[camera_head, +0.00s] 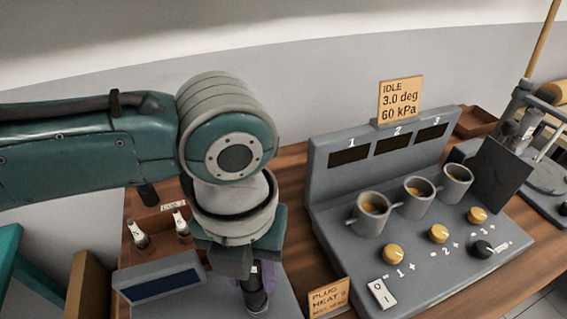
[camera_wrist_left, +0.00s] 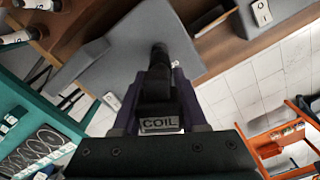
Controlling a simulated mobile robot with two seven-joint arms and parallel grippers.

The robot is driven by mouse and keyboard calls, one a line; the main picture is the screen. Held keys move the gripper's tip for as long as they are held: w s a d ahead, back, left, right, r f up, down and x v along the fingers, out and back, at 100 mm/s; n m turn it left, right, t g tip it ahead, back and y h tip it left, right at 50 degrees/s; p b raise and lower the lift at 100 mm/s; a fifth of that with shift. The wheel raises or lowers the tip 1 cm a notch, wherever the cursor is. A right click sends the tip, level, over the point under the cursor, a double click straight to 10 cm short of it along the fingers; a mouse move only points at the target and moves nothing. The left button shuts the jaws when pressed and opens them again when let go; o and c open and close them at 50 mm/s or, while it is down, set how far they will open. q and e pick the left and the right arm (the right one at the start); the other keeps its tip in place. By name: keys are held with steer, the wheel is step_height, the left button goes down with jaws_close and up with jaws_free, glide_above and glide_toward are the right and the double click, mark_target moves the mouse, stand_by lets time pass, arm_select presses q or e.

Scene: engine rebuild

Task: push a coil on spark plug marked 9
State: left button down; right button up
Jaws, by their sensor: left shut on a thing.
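My left gripper (camera_head: 252,268) points down at the front left of the bench and is shut on a dark coil (camera_head: 256,299). In the left wrist view the coil (camera_wrist_left: 160,124) carries a "COIL" label between the fingers, and its dark stem points at a grey surface. I cannot tell whether the stem touches anything there. A card (camera_head: 329,298) reads "PLUG HEAT 9", with a lower line unclear. My right gripper is not in view.
A grey unit (camera_head: 335,190) with three cups, yellow knobs and displays numbered 1 to 3 stands right of my arm. Its sign (camera_head: 400,98) reads "IDLE 3.0 deg 60 kPa". A grey box (camera_head: 160,283) with a dark screen is left of the gripper.

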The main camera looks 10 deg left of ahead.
arm_select(q)
steer(key=shift+c, duration=1.8)
jaws_free()
step_height(320, 180, up, 8)
steer(key=p, duration=0.7)
steer(key=shift+f+p, duration=0.15)
steer(key=shift+p, duration=0.2)
steer(key=shift+f, duration=0.1)
